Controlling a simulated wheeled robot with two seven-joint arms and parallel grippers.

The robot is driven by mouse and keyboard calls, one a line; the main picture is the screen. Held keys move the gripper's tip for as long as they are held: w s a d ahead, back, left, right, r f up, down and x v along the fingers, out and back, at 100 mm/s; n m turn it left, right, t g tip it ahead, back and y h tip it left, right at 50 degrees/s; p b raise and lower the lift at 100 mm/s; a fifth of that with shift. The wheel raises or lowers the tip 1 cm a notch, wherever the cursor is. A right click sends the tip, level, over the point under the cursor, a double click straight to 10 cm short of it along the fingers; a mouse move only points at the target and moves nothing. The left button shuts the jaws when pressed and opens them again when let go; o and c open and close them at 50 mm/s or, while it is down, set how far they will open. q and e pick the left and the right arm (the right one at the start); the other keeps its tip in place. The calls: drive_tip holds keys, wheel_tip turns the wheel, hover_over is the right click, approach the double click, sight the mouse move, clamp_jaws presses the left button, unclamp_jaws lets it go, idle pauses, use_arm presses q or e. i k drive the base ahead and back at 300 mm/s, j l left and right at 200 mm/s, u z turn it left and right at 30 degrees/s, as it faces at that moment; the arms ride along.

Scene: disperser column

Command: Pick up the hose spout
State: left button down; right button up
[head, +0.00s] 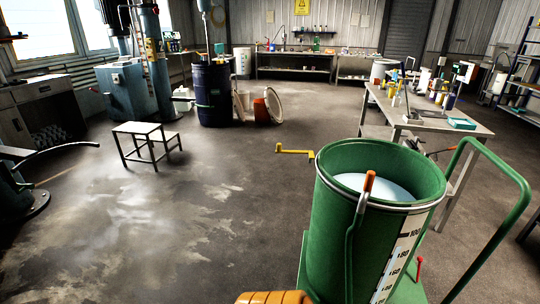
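No part is clearly recognisable as the hose spout. A thin bent grey tube with an orange end (369,182) stands upright at the near rim of the green drum (334,232). It may be the spout, but I cannot tell for sure. An orange ribbed piece (273,297) is cut off by the bottom edge, and I cannot tell what it belongs to. The drum is open and holds a pale liquid (375,188). Neither gripper is in view.
A green push handle (519,191) rises right of the drum. A white step stool (139,130) stands farther left. A workbench (430,122) with bottles stands behind right. The floor between stool and drum is clear.

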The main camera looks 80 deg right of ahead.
sight(370, 177)
drive_tip(key=z, duration=3.45)
